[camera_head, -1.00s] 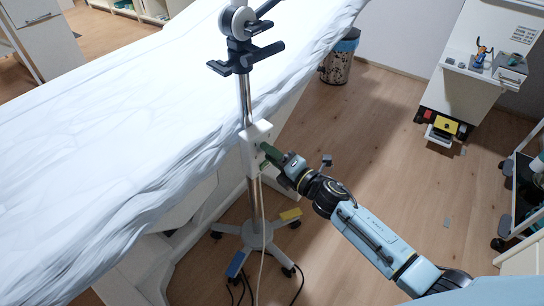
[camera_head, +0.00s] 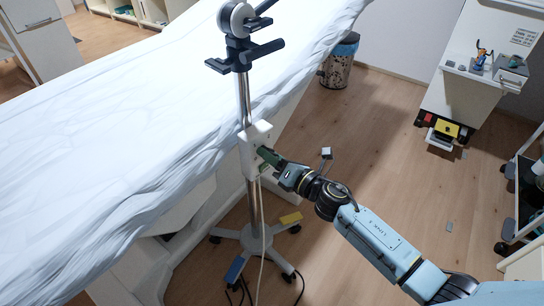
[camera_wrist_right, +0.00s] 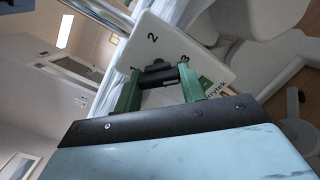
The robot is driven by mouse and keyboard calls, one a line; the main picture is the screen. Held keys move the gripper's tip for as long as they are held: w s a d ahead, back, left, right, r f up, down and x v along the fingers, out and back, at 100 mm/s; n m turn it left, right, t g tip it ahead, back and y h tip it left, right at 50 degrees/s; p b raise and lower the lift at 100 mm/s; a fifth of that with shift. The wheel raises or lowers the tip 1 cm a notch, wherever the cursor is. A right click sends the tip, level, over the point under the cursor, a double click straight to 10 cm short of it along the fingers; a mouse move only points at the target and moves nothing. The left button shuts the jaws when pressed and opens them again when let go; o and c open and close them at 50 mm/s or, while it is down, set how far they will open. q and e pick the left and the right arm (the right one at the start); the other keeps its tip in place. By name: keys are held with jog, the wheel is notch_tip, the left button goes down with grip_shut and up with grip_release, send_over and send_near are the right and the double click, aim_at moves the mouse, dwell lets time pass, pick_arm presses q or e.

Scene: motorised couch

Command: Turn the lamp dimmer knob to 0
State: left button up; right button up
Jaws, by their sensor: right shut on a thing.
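The white lamp control box (camera_head: 260,134) is fixed to the upright pole beside the covered couch. It also shows in the right wrist view (camera_wrist_right: 160,38), with the marks 1, 2 and 3 around a dark dimmer knob (camera_wrist_right: 160,74). My right gripper (camera_head: 266,160) reaches the box from the right. In the wrist view its green fingers (camera_wrist_right: 158,82) are shut on the knob, one on each side. The fingers hide part of the dial; I see no 0 mark and cannot tell the exact setting. My left gripper is not in view.
The lamp stand's pole (camera_head: 244,95) rises to dark clamps (camera_head: 245,58) above the box. Its wheeled base (camera_head: 258,238) and cables are below. The white couch (camera_head: 110,130) fills the left. Open wooden floor (camera_head: 385,140) lies right; a bin (camera_head: 338,66) stands behind.

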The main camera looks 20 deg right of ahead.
jog(key=o, duration=1)
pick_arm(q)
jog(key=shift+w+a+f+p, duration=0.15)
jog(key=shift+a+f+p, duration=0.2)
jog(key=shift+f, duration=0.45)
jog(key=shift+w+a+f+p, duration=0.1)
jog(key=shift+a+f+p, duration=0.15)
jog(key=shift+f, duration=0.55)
pick_arm(e)
jog(key=shift+v, duration=6.7)
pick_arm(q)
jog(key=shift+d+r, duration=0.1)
